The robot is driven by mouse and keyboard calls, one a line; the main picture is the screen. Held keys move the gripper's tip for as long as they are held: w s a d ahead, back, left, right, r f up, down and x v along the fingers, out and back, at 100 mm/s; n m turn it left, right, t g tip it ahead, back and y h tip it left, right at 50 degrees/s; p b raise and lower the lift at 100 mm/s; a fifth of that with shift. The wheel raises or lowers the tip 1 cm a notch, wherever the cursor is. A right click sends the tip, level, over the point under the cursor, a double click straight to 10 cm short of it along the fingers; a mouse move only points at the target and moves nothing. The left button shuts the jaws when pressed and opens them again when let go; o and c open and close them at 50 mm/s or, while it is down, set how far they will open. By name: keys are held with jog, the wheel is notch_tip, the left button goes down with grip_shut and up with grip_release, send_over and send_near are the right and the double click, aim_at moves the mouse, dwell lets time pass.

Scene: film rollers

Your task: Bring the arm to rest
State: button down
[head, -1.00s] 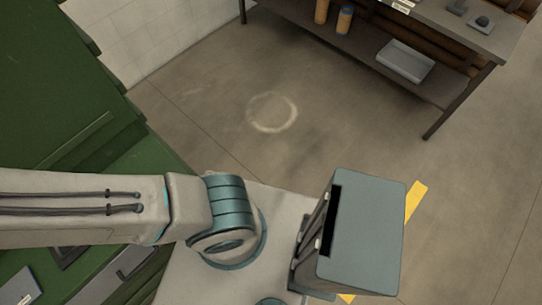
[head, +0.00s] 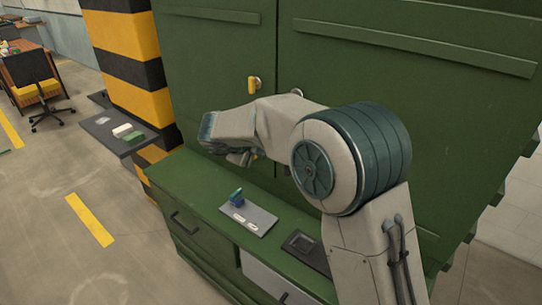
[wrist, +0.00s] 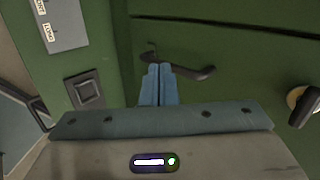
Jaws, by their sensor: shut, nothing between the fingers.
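My arm (head: 365,235) is raised and bent in front of the green cabinet in the head view, its forearm stretching left. My gripper (head: 240,158) hangs over the green counter, partly hidden by the wrist. In the wrist view my gripper's (wrist: 158,76) blue fingers lie together with nothing between them. Beyond the fingertips is a dark drawer handle (wrist: 190,73) on a green front; I cannot tell how close they are.
On the green counter (head: 190,185) lie a grey labelled plate (head: 262,222) with a blue piece on it and a dark square tray (head: 305,243). Yellow-black striped pillar (head: 125,35) and a side shelf (head: 110,140) stand left. Floor at left is open.

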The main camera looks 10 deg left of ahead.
jog(key=s+d+r+n+t+y+b, duration=0.1)
jog(key=d+r+n+t+y, duration=0.1)
jog(key=d+r+n+y, duration=0.35)
jog(key=d+r+n+t+y+b, duration=0.1)
jog(key=d+r+n+t+y, duration=0.15)
jog(key=r+n, duration=0.45)
jog(key=s+d+f+n+g+h, duration=0.1)
jog(key=s+d+f+n+g, duration=0.2)
jog(key=s, duration=0.7)
jog(key=s+d+f+n+g+h+b, duration=0.1)
jog(key=s+d+f+n+g+h, duration=0.1)
jog(key=s+d+f, duration=0.5)
jog(key=s+d+f+n+g+h+b, duration=0.1)
jog(key=s+d+f+n+g, duration=0.3)
jog(key=s+d, duration=0.8)
jog(key=shift+s+d+f+n, duration=0.15)
jog(key=shift+s+f+n, duration=0.25)
jog(key=shift+s+n, duration=0.1)
